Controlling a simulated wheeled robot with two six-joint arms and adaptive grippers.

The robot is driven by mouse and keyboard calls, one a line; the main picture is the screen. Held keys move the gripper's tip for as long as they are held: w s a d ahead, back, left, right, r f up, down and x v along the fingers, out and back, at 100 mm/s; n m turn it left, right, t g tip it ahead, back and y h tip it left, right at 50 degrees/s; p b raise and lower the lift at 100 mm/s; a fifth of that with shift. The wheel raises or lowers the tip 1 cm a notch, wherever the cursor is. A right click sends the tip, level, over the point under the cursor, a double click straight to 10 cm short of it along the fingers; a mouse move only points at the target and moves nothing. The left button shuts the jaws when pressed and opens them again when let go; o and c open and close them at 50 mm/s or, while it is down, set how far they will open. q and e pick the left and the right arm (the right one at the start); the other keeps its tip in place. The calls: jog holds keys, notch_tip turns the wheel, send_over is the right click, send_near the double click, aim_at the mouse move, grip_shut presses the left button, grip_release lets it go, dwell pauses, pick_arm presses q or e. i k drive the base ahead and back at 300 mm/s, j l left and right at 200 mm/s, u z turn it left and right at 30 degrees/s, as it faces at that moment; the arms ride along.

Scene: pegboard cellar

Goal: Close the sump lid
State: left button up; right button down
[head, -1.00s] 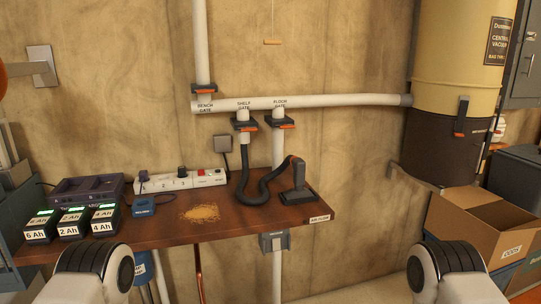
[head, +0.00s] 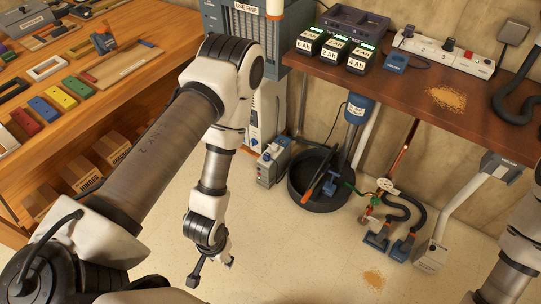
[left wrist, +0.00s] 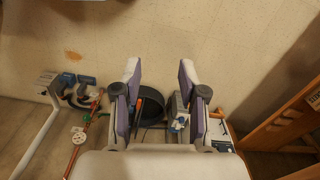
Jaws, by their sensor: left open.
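The sump (head: 297,196) is a round black basin on the floor below the dark workbench. A dark panel with an orange bar (head: 313,186) stands tilted over its middle; I take it for the raised lid, but its edges are hard to make out. My left gripper (head: 212,268) is open and empty, pointing down, left of the sump and nearer to me. In the left wrist view the sump (left wrist: 152,106) shows between the open fingers (left wrist: 159,68), well beyond them. My right arm shows at the right edge, but its gripper is out of frame.
A grey box (head: 272,165) stands left of the sump. A pipe, red valve and black hoses (head: 392,215) are at its right. The dark workbench (head: 420,85) overhangs behind; a wooden bench (head: 120,75) is at left. The near floor is clear apart from spilled dust (head: 374,280).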

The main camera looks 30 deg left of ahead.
aim_at(326, 165)
jog(key=i+l+u, duration=0.15)
jog(key=l+u, duration=0.2)
jog(key=l, duration=0.25)
jog(key=l+u, duration=0.35)
jog(key=l, duration=0.2)
jog(key=i+j+z, duration=0.15)
jog(key=j+z, duration=0.15)
jog(key=j, duration=0.15)
jog(key=i+j+z, duration=0.1)
jog(key=j+z, duration=0.5)
jog(key=j, duration=0.3)
jog(key=i, duration=0.05)
